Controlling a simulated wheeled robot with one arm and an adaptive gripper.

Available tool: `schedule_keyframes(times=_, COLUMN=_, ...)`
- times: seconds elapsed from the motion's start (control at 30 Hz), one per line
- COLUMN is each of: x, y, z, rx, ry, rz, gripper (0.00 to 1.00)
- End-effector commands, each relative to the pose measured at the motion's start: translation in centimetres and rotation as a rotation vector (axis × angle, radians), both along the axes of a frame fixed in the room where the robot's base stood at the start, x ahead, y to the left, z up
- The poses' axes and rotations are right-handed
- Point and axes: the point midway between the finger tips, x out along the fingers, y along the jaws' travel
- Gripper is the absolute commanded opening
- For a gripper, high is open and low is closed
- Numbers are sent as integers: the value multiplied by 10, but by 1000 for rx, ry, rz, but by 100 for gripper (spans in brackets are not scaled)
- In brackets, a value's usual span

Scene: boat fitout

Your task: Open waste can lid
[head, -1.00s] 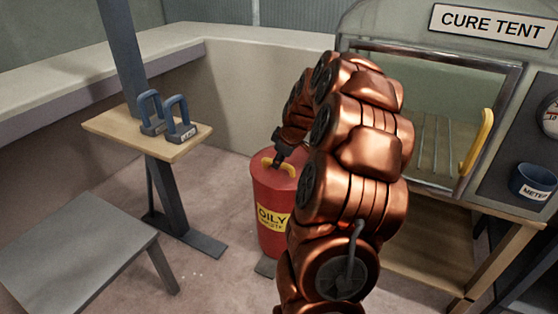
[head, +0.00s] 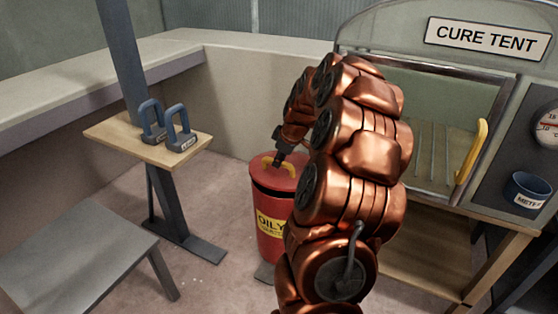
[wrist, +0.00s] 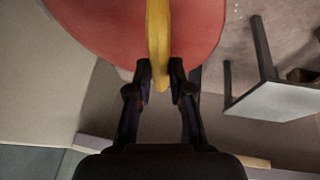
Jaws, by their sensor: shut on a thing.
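The red waste can (head: 270,225) stands on the floor with a yellow label reading "OILY". Its red lid (head: 270,178) is raised at the front, with a dark gap between lid and body. The yellow handle (head: 267,166) arches on top of the lid. My gripper (head: 277,163) is at the lid's handle. In the wrist view, the fingers of my gripper (wrist: 160,78) are shut on the yellow handle (wrist: 158,35), with the red lid (wrist: 100,25) behind it. My arm hides the can's right side.
A small wooden shelf (head: 125,140) with two blue-handled tools (head: 180,128) stands left of the can. A grey table (head: 70,245) is at front left. The cure tent (head: 440,120) with its yellow handle is at right, beside a blue meter cup (head: 530,188).

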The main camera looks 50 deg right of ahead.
Motion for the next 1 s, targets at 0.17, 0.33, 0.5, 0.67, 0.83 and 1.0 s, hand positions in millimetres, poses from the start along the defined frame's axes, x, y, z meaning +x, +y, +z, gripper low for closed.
schedule_keyframes(times=0.17, x=0, y=-4, z=1, rx=-8, ry=-5, rz=-4, gripper=36)
schedule_keyframes(times=0.33, x=1, y=-3, z=0, rx=-6, ry=-5, rz=-3, gripper=45)
schedule_keyframes(times=0.5, x=1, y=-2, z=0, rx=-5, ry=-3, rz=-2, gripper=45)
schedule_keyframes(times=0.67, x=-2, y=-2, z=6, rx=-5, ry=-4, rz=-2, gripper=45)
schedule_keyframes(times=0.83, x=-12, y=-1, z=29, rx=-8, ry=-7, rz=-3, gripper=45)
schedule_keyframes(times=1.0, x=-26, y=0, z=60, rx=-10, ry=-10, rz=-4, gripper=45)
